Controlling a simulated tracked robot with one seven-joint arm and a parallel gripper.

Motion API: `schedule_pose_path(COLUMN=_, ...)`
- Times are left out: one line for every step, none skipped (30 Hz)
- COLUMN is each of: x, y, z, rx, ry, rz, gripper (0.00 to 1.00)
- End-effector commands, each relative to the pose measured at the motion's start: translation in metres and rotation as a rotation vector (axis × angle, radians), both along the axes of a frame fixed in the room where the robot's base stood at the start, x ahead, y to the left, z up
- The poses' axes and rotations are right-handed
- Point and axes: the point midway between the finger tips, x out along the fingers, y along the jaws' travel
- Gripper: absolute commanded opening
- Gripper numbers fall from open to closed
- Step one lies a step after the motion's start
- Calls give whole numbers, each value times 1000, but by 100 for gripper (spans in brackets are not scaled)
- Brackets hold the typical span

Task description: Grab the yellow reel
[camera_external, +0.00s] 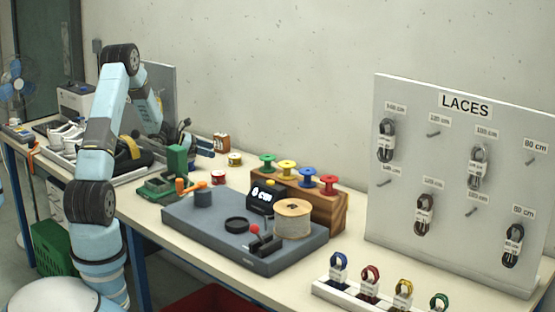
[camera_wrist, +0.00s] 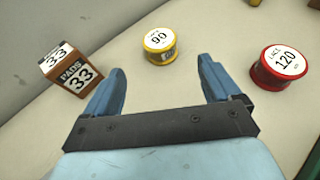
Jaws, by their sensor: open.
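The yellow reel (camera_wrist: 160,45) is a short round tin with a white top label reading 90 in the wrist view. It also shows on the bench in the external view (camera_external: 235,160). My gripper (camera_wrist: 161,72) is open and empty, with its two blue fingers spread apart. The reel lies just beyond the fingertips, roughly centred between them in the wrist view, and I see no contact. In the external view my gripper (camera_external: 207,147) is to the left of the reel. How high the fingers are above the bench is hard to tell.
A brown PADS 33 box (camera_wrist: 71,69) stands left of the reel, and a red reel (camera_wrist: 279,67) labelled 120 sits to the right. A green tool (camera_external: 165,180) and a wooden rack (camera_external: 315,207) with coloured spools, one yellow, are nearby. Bare bench surrounds the yellow reel.

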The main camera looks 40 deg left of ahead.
Motion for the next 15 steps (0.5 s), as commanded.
schedule_pose_path(x=3, y=-4, z=-1, rx=0, ry=-1, rz=-2, gripper=90)
schedule_pose_path(x=6, y=-5, z=-2, rx=0, ry=-1, rz=-2, gripper=90)
schedule_pose_path(x=9, y=-8, z=-4, rx=0, ry=-1, rz=-2, gripper=90)
schedule_pose_path(x=12, y=-10, z=-6, rx=0, ry=0, rz=-2, gripper=90)
schedule_pose_path(x=15, y=-13, z=-8, rx=0, ry=1, rz=-3, gripper=90)
schedule_pose_path(x=19, y=-17, z=-10, rx=1, ry=1, rz=-4, gripper=90)
schedule_pose_path(x=23, y=-20, z=-12, rx=1, ry=1, rz=-4, gripper=90)
schedule_pose_path(x=27, y=-23, z=-14, rx=0, ry=0, rz=-4, gripper=90)
schedule_pose_path(x=32, y=-26, z=-16, rx=1, ry=-1, rz=-5, gripper=90)
schedule_pose_path(x=35, y=-29, z=-18, rx=1, ry=-1, rz=-4, gripper=90)
schedule_pose_path(x=38, y=-31, z=-19, rx=2, ry=0, rz=-5, gripper=90)
schedule_pose_path(x=42, y=-34, z=-21, rx=2, ry=0, rz=-5, gripper=90)
schedule_pose_path(x=44, y=-36, z=-23, rx=2, ry=0, rz=-5, gripper=90)
schedule_pose_path(x=45, y=-37, z=-23, rx=2, ry=0, rz=-4, gripper=90)
schedule_pose_path(x=47, y=-38, z=-24, rx=2, ry=0, rz=-3, gripper=90)
